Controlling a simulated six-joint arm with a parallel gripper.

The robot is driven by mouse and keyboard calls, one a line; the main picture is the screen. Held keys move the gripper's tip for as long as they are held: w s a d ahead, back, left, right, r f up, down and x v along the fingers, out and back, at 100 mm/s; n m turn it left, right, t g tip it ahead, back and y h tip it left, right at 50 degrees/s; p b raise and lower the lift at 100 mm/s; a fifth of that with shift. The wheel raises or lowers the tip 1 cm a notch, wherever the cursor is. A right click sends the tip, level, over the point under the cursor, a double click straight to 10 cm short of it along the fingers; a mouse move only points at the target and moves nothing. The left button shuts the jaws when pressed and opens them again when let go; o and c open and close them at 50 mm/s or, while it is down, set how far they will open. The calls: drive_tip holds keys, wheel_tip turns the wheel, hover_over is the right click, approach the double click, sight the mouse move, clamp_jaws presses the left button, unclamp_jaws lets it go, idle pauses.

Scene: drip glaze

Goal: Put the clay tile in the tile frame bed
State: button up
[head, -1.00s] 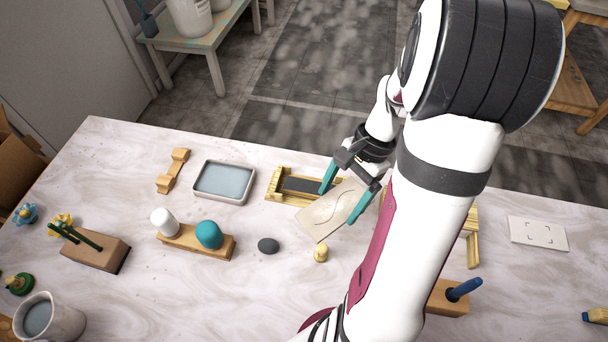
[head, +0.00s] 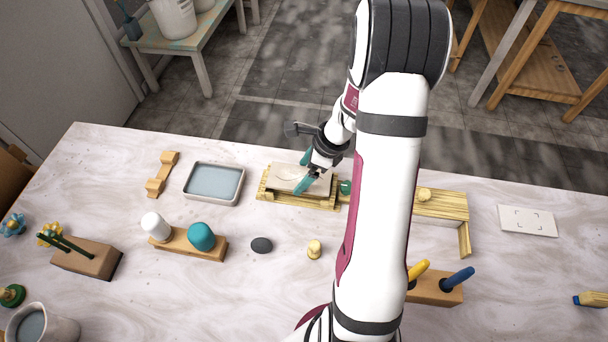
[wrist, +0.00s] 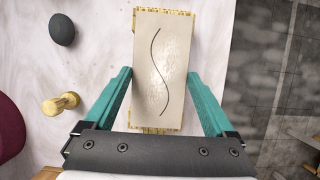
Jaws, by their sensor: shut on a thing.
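The clay tile (head: 287,175) is a pale beige slab with a dark curved line; it also shows in the wrist view (wrist: 160,70). My gripper (head: 306,174) is shut on the tile, with one teal finger along each long side. It also shows in the wrist view (wrist: 161,92). The tile lies over the wooden tile frame bed (head: 263,194), nearly lined up with it. Yellowish wood of the frame shows at both short ends of the tile in the wrist view. I cannot tell whether the tile rests on the bed or is just above it.
A dark pebble (head: 262,245) and a small wooden knob (head: 314,249) lie in front of the frame. A water tray (head: 214,183) stands to its left. A wooden stand (head: 440,206), a tool block (head: 435,291) and a marked white plate (head: 527,221) are on the right.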

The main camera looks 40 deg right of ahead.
drive_tip(key=shift+f, duration=0.85)
drive_tip(key=shift+f, duration=0.1)
drive_tip(key=o, duration=1.4)
drive_tip(key=shift+o, duration=0.2)
